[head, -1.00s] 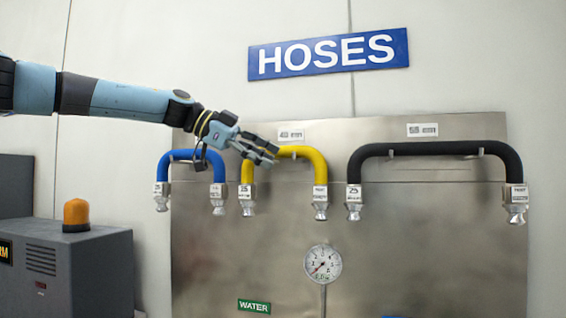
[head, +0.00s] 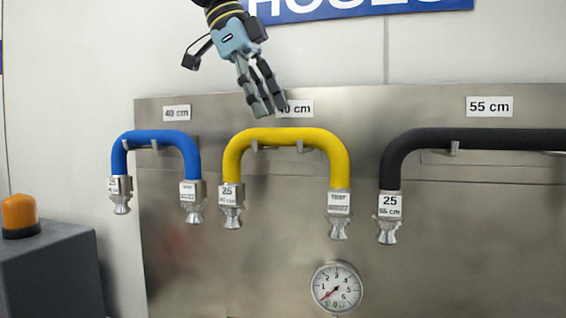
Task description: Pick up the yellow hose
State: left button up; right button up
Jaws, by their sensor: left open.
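The yellow hose (head: 287,138) hangs in an arch on hooks on a steel panel, in the middle of the head view. Its two metal end fittings point down, each with a white tag. My left gripper (head: 267,108) comes in from the top, fingers pointing down, just above the top of the yellow hose. It is open and holds nothing. It partly covers the label above the hose. Whether the fingers touch the hose cannot be told, but a gap seems to show. My right gripper is not in view.
A blue hose (head: 155,138) hangs to the left and a thicker black hose (head: 475,139) to the right. A pressure gauge (head: 337,287) sits below on the steel panel (head: 250,270). A grey cabinet with an orange lamp (head: 20,215) stands at the lower left.

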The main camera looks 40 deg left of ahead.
aim_at(280, 136)
pick_arm(q)
jog(key=shift+x, duration=0.8)
jog(key=p+x, duration=0.3)
jog(key=x, duration=0.1)
jog(key=shift+w+f, duration=0.1)
jog(key=shift+f, duration=0.05)
jog(key=shift+w+f, duration=0.15)
jog(key=shift+f, duration=0.15)
jog(key=c, duration=1.1)
jog(key=shift+r, duration=0.1)
grip_shut()
